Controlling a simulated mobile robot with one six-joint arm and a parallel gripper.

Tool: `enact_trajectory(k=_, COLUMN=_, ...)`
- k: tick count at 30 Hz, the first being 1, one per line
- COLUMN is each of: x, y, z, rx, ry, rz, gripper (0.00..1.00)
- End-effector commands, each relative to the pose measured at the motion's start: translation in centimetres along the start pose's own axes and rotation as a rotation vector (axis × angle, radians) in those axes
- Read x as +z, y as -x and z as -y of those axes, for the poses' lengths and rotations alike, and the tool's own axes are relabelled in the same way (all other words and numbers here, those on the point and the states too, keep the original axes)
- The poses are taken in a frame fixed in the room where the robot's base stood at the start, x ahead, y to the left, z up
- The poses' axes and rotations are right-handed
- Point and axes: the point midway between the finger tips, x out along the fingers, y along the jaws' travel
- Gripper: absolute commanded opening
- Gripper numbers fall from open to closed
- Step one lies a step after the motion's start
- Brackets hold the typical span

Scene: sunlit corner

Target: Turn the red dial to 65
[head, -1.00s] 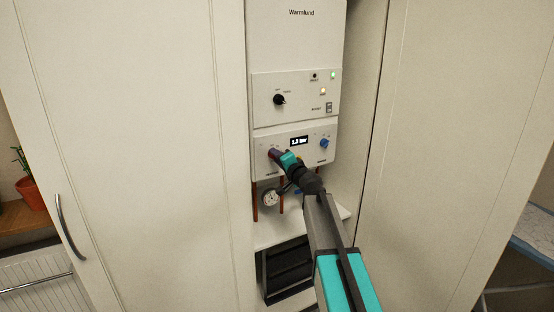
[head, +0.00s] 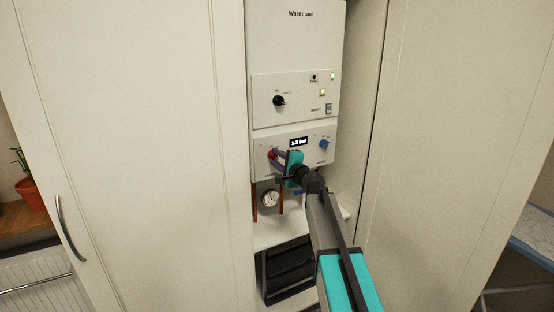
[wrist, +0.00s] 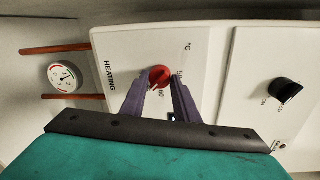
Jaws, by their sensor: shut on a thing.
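The red dial (head: 272,154) is on the lower left of the boiler's lower panel. In the wrist view the red dial (wrist: 159,77) sits between the purple fingers of my gripper (wrist: 159,84), which are shut on its sides. In the head view my gripper (head: 280,158) reaches the dial from the lower right. The wrist view is turned sideways; "HEATING", "°C", "50" and "60" are printed around the dial, with "60" just below it in that picture. I cannot clearly read the dial's pointer, and the fingers cover part of the scale.
A blue dial (head: 324,144) is at the panel's right, and a lit display (head: 299,141) sits between the dials. A black knob (head: 279,100) is above. A pressure gauge (head: 270,198) and copper pipes (head: 254,203) hang below. Tall cabinet doors (head: 130,130) flank the boiler.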

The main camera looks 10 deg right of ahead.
Motion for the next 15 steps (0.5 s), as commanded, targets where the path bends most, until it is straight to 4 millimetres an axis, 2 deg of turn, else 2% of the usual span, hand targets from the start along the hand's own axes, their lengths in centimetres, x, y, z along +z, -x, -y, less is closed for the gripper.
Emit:
enact_trajectory(k=10, x=-0.26, y=0.09, z=-0.12, rx=0.001, ry=-0.002, rz=-0.004, gripper=0.06)
enact_trajectory(k=11, x=-0.27, y=0.09, z=-0.12, rx=0.001, ry=-0.002, rz=-0.004, gripper=0.3)
enact_trajectory(k=14, x=-0.22, y=0.07, z=-0.1, rx=0.001, ry=-0.002, rz=-0.003, gripper=0.46)
enact_trajectory(k=15, x=-0.2, y=0.07, z=-0.09, rx=0.0, ry=-0.002, rz=-0.003, gripper=0.47)
